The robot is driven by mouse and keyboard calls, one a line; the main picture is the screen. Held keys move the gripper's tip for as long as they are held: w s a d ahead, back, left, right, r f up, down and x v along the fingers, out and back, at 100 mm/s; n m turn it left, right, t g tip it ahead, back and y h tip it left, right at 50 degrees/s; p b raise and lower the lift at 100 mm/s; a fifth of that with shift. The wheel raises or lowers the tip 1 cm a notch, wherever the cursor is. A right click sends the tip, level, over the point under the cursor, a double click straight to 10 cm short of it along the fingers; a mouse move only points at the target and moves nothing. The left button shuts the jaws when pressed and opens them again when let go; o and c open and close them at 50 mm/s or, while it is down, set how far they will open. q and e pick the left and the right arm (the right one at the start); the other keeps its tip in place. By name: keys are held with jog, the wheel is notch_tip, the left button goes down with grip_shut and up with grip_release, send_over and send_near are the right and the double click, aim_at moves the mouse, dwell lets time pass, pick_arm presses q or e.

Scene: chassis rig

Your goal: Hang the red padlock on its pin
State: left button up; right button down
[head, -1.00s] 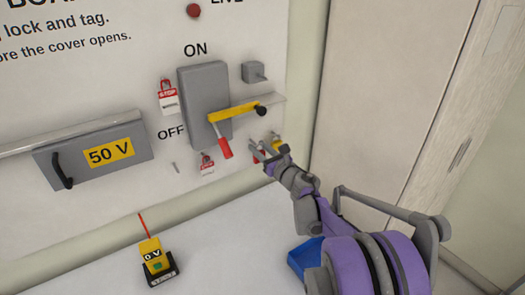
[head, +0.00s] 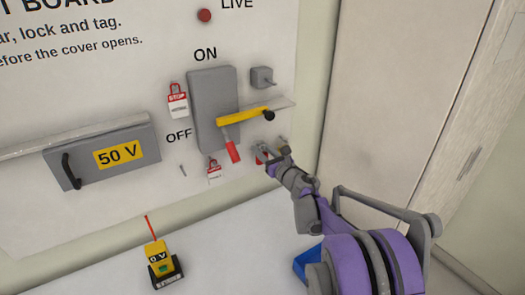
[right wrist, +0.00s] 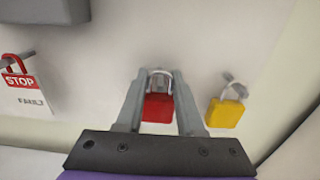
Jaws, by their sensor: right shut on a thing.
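The red padlock (right wrist: 158,107) is between the two fingers of my right gripper (right wrist: 158,80), which is shut on it. Its silver shackle points up, close to the white board. I cannot tell whether the shackle is around a pin, as the fingers and lock cover that spot. In the head view the red padlock (head: 261,153) shows only as a small red patch by my right gripper (head: 271,159), below and right of the red-ended handle. My left gripper is not in view.
A yellow padlock (right wrist: 226,112) hangs on a pin just right of my right gripper. A STOP tag (right wrist: 22,92) hangs to the left. The grey switch box (head: 213,92) with its yellow lever (head: 246,116) is above. A yellow meter (head: 159,258) stands on the white surface below.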

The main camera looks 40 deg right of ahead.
jog(key=shift+c, duration=2.2)
grip_release()
jog(key=shift+s, duration=0.1)
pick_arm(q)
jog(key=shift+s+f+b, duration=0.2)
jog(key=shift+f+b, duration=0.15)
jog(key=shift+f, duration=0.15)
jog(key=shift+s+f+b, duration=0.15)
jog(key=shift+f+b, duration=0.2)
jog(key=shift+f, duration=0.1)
pick_arm(e)
jog(key=s+a, duration=0.1)
jog(key=s, duration=0.9)
jog(key=shift+s, duration=0.35)
jog(key=shift+a+f, duration=0.1)
